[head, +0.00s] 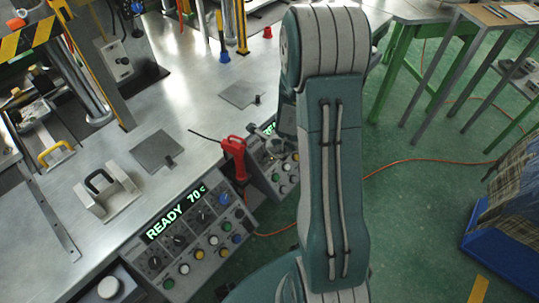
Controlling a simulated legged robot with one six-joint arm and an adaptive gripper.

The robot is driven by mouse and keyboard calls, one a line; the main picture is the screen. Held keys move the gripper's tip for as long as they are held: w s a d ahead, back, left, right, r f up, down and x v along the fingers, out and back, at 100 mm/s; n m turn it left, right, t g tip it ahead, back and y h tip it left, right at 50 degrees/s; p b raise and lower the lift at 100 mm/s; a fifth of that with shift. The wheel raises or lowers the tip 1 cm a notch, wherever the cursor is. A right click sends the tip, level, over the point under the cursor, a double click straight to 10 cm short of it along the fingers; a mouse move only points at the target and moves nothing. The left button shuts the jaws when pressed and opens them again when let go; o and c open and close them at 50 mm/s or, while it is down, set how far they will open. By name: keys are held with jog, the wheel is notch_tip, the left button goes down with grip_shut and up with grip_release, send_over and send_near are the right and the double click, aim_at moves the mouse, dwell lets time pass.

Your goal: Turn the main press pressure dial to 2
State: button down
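A control panel (208,253) on the bench's front edge has a lit display (176,212) reading "READY 70 c". Below the display is a row of dark dials, with one dial (179,240) near the middle and another (202,217) further right. A blue knob (224,198) sits at the row's right end. The dial labels and pointer settings are too small to read, so I cannot tell which is the main press pressure dial. A second panel (283,178) to the right is partly hidden by my arm. My gripper does not show clearly; my arm's links cover the area behind them.
A red tool (234,157) stands between the two panels. The metal bench (190,105) carries a clamp with a dark handle (98,183) and a yellow handle (56,152). Green-legged tables (402,48) stand at upper right.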

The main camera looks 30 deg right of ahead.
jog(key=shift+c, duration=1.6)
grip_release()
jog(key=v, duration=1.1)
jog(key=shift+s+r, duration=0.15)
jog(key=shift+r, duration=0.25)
